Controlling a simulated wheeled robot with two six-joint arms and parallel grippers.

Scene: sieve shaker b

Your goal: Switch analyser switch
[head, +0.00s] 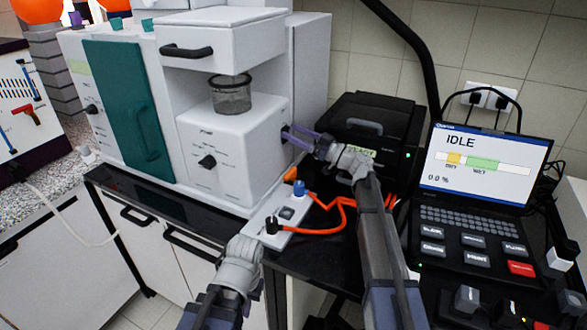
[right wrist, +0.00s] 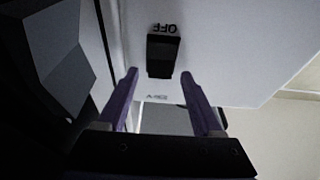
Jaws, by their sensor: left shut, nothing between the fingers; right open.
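The analyser (head: 235,150) is a white unit with a front knob and a clear cup on top. Its switch (right wrist: 160,57) is a black rocker on the white side panel, marked OFF, seen upside down in the right wrist view. In the head view the switch is largely covered by my right gripper (head: 287,134). My right gripper is open; its purple fingers (right wrist: 159,75) stand either side of the switch's lower end, and I cannot tell whether they touch. My left gripper (head: 248,248) is low by the bench front, shut and empty, its fingertips hard to see.
A black box (head: 373,137) stands close behind my right gripper. A laptop (head: 480,165) showing IDLE and a button panel (head: 472,248) are at the right.

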